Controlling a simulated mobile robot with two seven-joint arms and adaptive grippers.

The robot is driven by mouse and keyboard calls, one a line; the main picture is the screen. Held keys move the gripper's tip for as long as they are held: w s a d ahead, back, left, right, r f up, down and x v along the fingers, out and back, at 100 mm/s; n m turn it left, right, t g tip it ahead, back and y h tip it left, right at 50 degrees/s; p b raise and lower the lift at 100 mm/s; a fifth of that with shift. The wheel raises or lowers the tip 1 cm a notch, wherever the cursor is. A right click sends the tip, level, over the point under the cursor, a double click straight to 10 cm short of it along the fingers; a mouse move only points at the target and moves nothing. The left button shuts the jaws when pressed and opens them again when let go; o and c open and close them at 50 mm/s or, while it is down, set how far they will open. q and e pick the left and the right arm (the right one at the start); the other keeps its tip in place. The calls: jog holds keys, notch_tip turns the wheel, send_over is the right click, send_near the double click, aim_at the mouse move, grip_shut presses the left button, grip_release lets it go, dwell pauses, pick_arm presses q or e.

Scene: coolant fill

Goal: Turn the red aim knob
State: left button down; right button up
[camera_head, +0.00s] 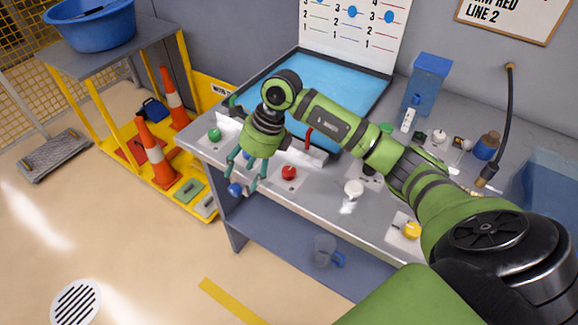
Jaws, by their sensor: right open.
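The red knob (289,173) sits on a pale plate near the front edge of the grey workbench (325,200). My right gripper (244,182) points downward with its fingers spread and nothing between them. It is to the left of the red knob and apart from it, near a blue knob (235,189) at the bench front. The knob is fully visible, and I cannot tell its turn angle. My left gripper is not in view.
A green knob (214,134), a white knob (353,188) and a yellow knob (411,230) line the bench. A red upright handle (309,136) stands behind the red knob. A blue-surfaced tray (340,88) lies behind my arm. A clear jug (324,250) stands on the lower shelf.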

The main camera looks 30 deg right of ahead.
aim_at(289, 170)
jog(key=d+h, duration=0.1)
jog(key=d, duration=0.2)
jog(key=d+r+g+h, duration=0.1)
jog(key=d+h, duration=0.1)
jog(key=d, duration=0.2)
jog(key=d+m+h, duration=0.1)
jog(key=d, duration=0.2)
jog(key=shift+s+d+r+h, duration=0.25)
jog(key=shift+s+d+h, duration=0.05)
jog(key=shift+s+d, duration=0.05)
jog(key=shift+s+d+f, duration=0.1)
jog(key=shift+d, duration=0.2)
notch_tip(289, 170, down, 6)
jog(key=shift+a+r+p, duration=0.1)
jog(key=shift+r+p, duration=0.05)
jog(key=shift+p, duration=0.9)
jog(key=shift+f, duration=0.55)
jog(key=shift+c, duration=0.4)
jog(key=c, duration=1.1)
